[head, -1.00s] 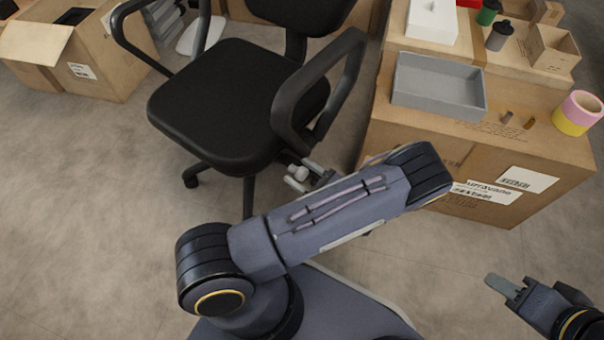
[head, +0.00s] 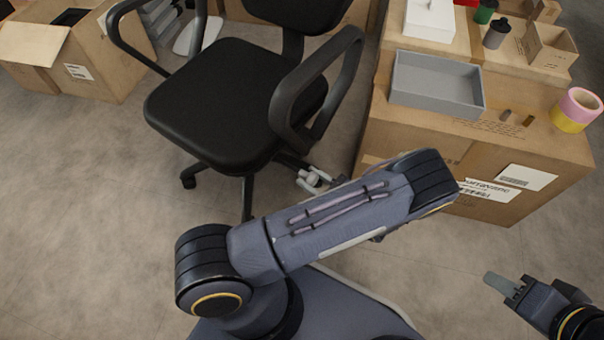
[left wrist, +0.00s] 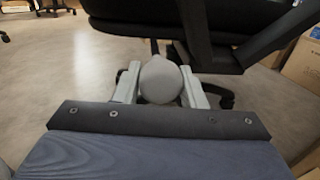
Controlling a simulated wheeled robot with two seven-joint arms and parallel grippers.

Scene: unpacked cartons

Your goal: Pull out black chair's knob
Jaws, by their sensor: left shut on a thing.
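The black chair (head: 222,104) stands on the floor left of centre in the head view, its seat and both armrests showing. A light grey round knob (left wrist: 161,80) sits under the chair's edge in the left wrist view. My left gripper (left wrist: 160,88) is shut on the knob, with one finger on each side of it. In the head view my left gripper (head: 313,180) shows small below the chair's right armrest, partly behind my own arm. My right gripper (head: 506,288) is at the lower right, away from the chair; its finger gap is unclear.
A large carton (head: 400,140) stands right of the chair, close to my left arm. It bears a grey tray (head: 436,86) and a pink and yellow tape roll (head: 576,110). An open carton (head: 110,75) stands at the upper left. The floor at left is clear.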

